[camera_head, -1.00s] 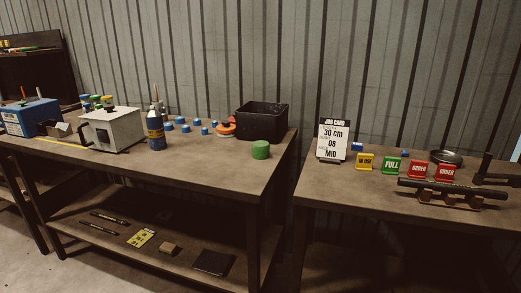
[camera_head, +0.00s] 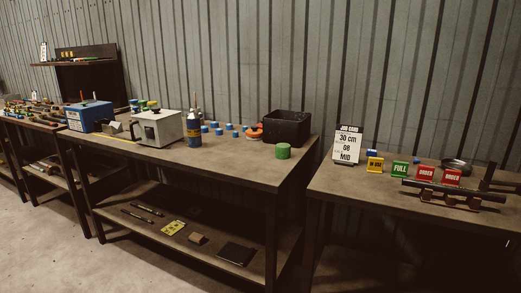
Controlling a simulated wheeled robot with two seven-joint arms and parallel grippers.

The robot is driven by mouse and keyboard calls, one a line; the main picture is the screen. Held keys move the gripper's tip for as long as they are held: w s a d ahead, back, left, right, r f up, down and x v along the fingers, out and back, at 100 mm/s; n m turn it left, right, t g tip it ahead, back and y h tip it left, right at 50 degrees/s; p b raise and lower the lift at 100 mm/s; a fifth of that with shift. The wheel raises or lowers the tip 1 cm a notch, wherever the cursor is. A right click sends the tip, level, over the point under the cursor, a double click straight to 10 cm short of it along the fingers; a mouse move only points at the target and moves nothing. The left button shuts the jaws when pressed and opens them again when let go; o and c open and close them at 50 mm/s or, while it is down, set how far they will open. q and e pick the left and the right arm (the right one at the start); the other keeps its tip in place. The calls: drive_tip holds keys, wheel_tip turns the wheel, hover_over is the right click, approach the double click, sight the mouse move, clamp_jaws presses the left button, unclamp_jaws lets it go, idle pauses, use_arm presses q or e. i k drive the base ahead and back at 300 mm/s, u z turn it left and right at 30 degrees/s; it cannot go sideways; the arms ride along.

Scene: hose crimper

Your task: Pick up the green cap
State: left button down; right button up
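A green cap (camera_head: 283,151), a short upright cylinder, stands on the middle workbench (camera_head: 236,172) near its right end, in front of a black bin. Nothing covers it. A smaller green piece (camera_head: 153,104) shows behind the white box machine further left. Neither of my grippers is in the head view, so nothing is seen near the cap.
The black bin (camera_head: 286,128) stands just behind the cap. A bottle (camera_head: 193,133), white box machine (camera_head: 157,127), blue box (camera_head: 89,116) and several blue caps stand leftward. A gap separates this bench from the right table (camera_head: 325,177), which holds a job card (camera_head: 347,146).

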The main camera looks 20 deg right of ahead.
sight(282, 151)
drive_tip(key=u, duration=0.3)
drive_tip(key=i, duration=1.1)
drive_tip(key=z, duration=0.1)
